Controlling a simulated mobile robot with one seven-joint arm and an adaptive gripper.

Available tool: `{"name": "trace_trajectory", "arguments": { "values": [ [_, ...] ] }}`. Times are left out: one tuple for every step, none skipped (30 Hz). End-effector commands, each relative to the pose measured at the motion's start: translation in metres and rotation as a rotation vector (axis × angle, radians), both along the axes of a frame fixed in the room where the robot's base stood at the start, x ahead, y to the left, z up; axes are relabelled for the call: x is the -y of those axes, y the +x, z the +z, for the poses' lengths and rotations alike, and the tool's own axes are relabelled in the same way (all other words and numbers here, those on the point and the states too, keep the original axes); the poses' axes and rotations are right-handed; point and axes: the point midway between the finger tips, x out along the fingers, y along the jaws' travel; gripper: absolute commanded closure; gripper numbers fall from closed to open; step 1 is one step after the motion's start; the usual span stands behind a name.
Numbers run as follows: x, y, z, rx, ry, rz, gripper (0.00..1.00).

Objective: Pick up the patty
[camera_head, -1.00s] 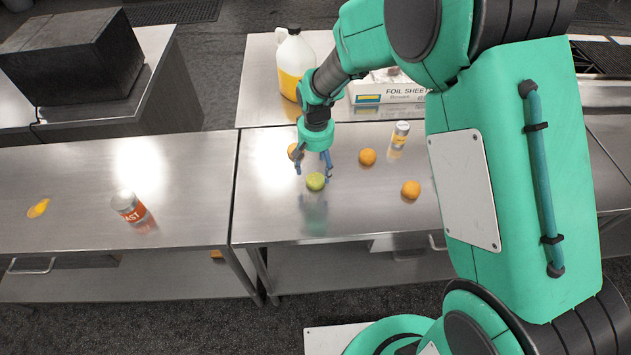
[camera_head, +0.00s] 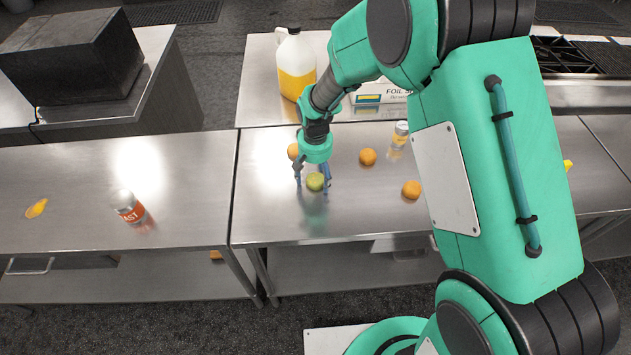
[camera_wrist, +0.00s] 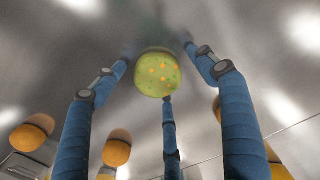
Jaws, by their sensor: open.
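The patty (camera_head: 315,182) is a small round yellow-green piece on the metal counter. In the wrist view the patty (camera_wrist: 158,75) shows orange and green specks and sits near the top middle. My gripper (camera_head: 312,187) points down over it with its blue fingers open. In the wrist view the fingertips stand to the left and right of the patty, and a third finger reaches up to just below it. I cannot tell whether any finger touches it. Nothing is held.
Several orange round items lie near, one behind the gripper (camera_head: 293,151), others to the right (camera_head: 367,157) (camera_head: 411,189). A can (camera_head: 401,133), a jug (camera_head: 296,68) and a foil sheet box (camera_head: 378,96) stand behind.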

Motion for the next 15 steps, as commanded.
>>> {"name": "trace_trajectory", "arguments": {
  "values": [
    [0.0000,0.0001,0.0003,0.000,0.000,0.000,0.28],
    [0.0000,0.0000,0.0003,0.000,0.000,0.000,0.28],
    [0.0000,0.0000,0.0004,0.000,0.000,0.000,0.28],
    [0.0000,0.0000,0.0004,0.000,0.000,0.000,0.28],
    [0.0000,0.0000,0.0004,0.000,0.000,0.000,0.28],
    [0.0000,0.0000,0.0004,0.000,0.000,0.000,0.28],
    [0.0000,0.0000,0.0004,0.000,0.000,0.000,0.28],
    [0.0000,0.0000,0.0004,0.000,0.000,0.000,0.28],
    [0.0000,0.0000,0.0004,0.000,0.000,0.000,0.28],
    [0.0000,0.0000,0.0004,0.000,0.000,0.000,0.28],
    [0.0000,0.0000,0.0004,0.000,0.000,0.000,0.28],
    [0.0000,0.0000,0.0004,0.000,0.000,0.000,0.28],
    [0.0000,0.0000,0.0004,0.000,0.000,0.000,0.32],
    [0.0000,0.0000,0.0004,0.000,0.000,0.000,0.38],
    [0.0000,0.0000,0.0004,0.000,0.000,0.000,0.46]
  ]
}}
